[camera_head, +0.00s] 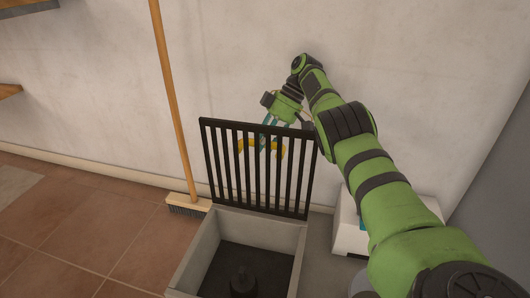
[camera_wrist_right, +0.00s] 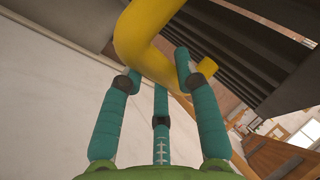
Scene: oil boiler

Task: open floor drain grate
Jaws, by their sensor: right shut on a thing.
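The black floor drain grate (camera_head: 284,168) stands upright on its edge at the back of the square drain box (camera_head: 204,244), so the box is open. My right gripper (camera_head: 268,139) is behind the grate and partly hidden by its bars. It is shut on a curved yellow handle (camera_head: 277,149) at the grate's far side. In the right wrist view the teal fingers of my right gripper (camera_wrist_right: 158,88) sit around the yellow handle (camera_wrist_right: 134,44). The grate's dark bars (camera_wrist_right: 235,45) show beside it. My left gripper is not in view.
A broom (camera_head: 176,110) leans upright left of the drain, its head (camera_head: 188,205) on the floor. A white box (camera_head: 349,236) stands right of the drain, partly behind my arm. The pale wall is close behind the grate. Tiled floor (camera_head: 70,235) at left is clear.

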